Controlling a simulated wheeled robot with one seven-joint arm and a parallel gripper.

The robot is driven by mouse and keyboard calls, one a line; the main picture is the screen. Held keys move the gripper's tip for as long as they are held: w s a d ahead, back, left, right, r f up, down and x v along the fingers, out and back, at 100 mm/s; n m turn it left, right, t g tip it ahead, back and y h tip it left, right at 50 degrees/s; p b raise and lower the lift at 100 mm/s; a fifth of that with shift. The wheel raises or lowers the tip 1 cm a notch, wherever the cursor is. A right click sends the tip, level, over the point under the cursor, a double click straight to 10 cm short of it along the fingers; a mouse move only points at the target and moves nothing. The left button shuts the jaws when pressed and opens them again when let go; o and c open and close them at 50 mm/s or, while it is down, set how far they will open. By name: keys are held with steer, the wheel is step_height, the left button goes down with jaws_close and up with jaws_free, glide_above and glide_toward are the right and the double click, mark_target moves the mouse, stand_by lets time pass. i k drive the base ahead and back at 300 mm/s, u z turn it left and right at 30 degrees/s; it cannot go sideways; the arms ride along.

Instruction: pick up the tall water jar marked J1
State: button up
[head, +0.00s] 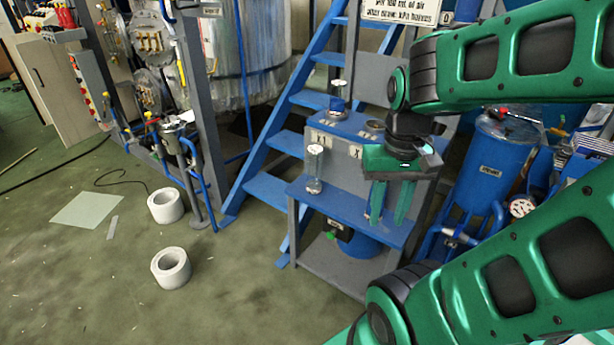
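A tall, clear, narrow jar (314,168) stands upright on the blue lower shelf (338,207) of a grey-and-blue stand. It has a pale top; I cannot read a J1 mark on it. A second clear vessel (337,97) stands on the blue upper ledge (345,123), and its mark is also unreadable. My green gripper (390,218) points down in front of the stand, to the right of the tall jar and apart from it. Its two fingers are spread, with nothing visible between them. The gripper hides part of the shelf's right side.
Small plates marked Y (320,138) and X (355,151) are on the stand's front. Blue stairs (270,190) rise behind it. A blue tank (490,165) stands at right. Two white rolls (171,268) lie on the open green floor at left.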

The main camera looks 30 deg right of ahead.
mark_target(315, 157)
steer(key=u, duration=0.8)
steer(key=k, duration=0.55)
steer(key=z, duration=1.2)
steer(key=i, duration=0.5)
